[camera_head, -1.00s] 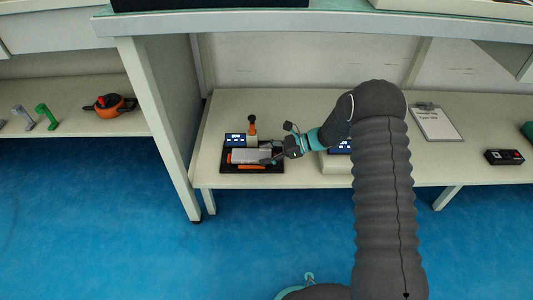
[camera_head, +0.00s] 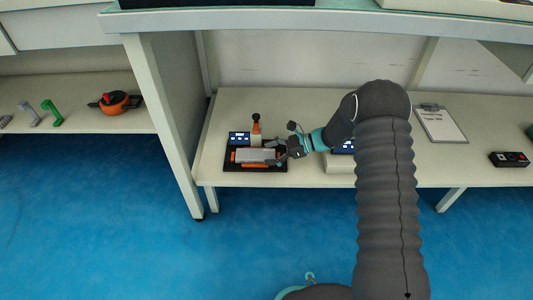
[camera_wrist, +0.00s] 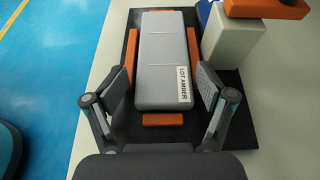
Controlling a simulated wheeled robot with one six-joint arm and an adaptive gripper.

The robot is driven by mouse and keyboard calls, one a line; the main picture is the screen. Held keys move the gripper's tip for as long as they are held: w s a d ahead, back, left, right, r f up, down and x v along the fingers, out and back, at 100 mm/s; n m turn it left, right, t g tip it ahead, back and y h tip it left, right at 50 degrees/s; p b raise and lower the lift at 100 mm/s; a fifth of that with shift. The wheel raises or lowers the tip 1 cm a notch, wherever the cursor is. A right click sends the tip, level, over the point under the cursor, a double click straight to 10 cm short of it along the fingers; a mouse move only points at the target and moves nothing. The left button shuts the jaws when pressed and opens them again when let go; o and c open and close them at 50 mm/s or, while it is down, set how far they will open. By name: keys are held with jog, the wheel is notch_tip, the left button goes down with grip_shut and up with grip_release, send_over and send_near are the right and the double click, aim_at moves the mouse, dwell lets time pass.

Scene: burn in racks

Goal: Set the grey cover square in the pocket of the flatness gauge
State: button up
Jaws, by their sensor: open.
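The grey cover (camera_wrist: 161,60) is a flat oblong block with a "LOT AMBER" label. It lies on the black base of the flatness gauge (camera_wrist: 242,125), between orange guide strips at its left, right and near end. It looks roughly lined up with them; I cannot tell whether it is fully seated. My gripper (camera_wrist: 164,76) is open, with one finger on each side of the cover's near half and visible gaps. In the head view the cover (camera_head: 256,156) sits on the gauge (camera_head: 228,167), with my gripper (camera_head: 277,154) at its right end.
The gauge's pale post with an orange arm (camera_head: 256,130) and a blue display (camera_head: 239,137) stand behind the cover. A clipboard (camera_head: 440,124) and a black device (camera_head: 509,159) lie farther right on the shelf. The shelf's front edge is close to the gauge.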

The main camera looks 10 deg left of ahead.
jog(key=v, duration=0.6)
jog(key=shift+w+d+f, duration=0.2)
jog(key=shift+d+f, duration=0.1)
jog(key=shift+f, duration=0.05)
jog(key=shift+d+r, duration=0.25)
jog(key=shift+d, duration=0.05)
jog(key=shift+d+r, duration=0.1)
jog(key=shift+r, duration=0.25)
